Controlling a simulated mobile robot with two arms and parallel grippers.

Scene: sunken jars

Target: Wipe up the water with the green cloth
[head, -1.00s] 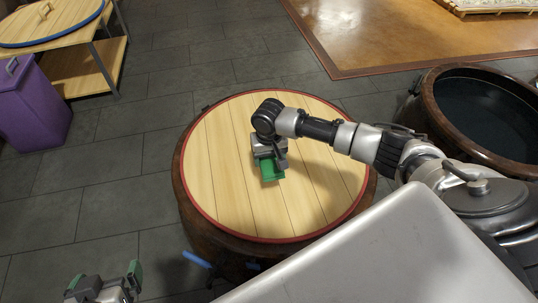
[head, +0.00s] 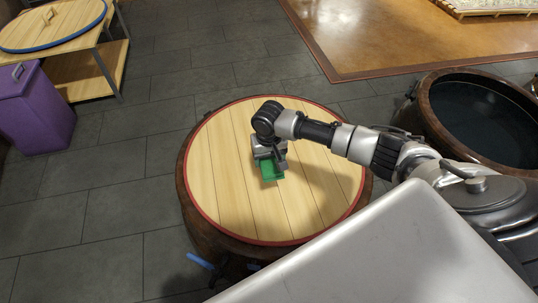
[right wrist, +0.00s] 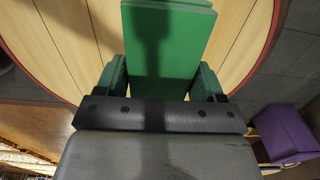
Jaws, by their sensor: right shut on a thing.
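The green cloth (head: 270,175) is a folded flat pad over the middle of a round wooden lid (head: 225,140) with a red rim. My right gripper (head: 268,160) is shut on it from above. In the right wrist view the cloth (right wrist: 168,40) sticks out from between the two green-padded fingers, with the lid (right wrist: 70,40) behind it. I cannot tell if the cloth presses on the wood. No water shows clearly on the lid; a dark shadow lies right of the gripper. My left gripper is out of view.
The lid covers a large brown jar (head: 205,225) with a blue piece (head: 199,260) at its side. An open jar (head: 440,120) with dark contents stands at the right. A purple bin (head: 35,110) and a wooden table (head: 95,70) are at the left. Grey floor between is clear.

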